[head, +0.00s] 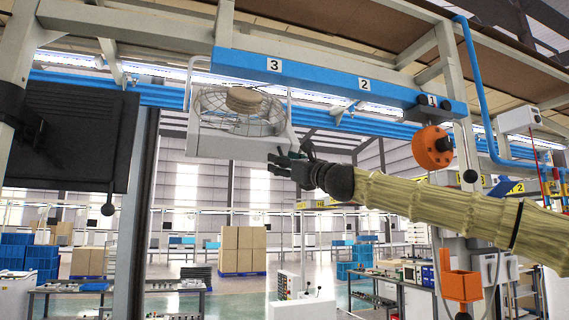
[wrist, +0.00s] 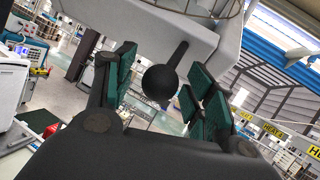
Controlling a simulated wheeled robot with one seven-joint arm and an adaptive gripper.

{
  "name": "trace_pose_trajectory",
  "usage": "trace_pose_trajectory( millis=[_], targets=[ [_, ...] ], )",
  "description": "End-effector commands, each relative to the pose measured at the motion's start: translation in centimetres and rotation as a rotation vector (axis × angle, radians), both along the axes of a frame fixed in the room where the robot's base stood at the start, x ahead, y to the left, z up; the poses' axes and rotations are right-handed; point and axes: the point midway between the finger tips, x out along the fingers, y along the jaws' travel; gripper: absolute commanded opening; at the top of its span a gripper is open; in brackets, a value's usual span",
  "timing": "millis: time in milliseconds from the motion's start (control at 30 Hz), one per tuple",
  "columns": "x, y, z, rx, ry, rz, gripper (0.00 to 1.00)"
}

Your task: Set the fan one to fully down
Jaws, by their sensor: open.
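A caged fan with a pale housing (head: 215,147) hangs below the blue beam, under the label 3. Its housing fills the top of the wrist view (wrist: 205,45). A black lever with a ball knob (wrist: 160,83) sticks out of the housing there. My gripper (head: 272,163) is at the lower right of the fan in the head view. In the wrist view its green-padded fingers (wrist: 160,90) are spread, one on each side of the knob, with gaps showing. The knob is not clear in the head view, where the gripper is in front.
The blue beam (head: 310,75) carries labels 3, 2 and 1. An orange round device (head: 432,147) hangs under label 1. A dark box (head: 72,140) with its own ball knob (head: 108,209) is at left. Another black ball (head: 471,175) hangs at right. Workbenches and boxes stand farther back.

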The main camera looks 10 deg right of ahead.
Motion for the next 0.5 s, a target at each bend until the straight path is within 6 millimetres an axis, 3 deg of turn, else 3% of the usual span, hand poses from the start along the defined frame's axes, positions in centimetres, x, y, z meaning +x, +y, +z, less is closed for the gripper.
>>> trace_pose_trajectory(
  millis=[500],
  targets=[
    [-5.7,-3.0,-2.4,0.003,-0.001,0.000,0.54]
  ],
)
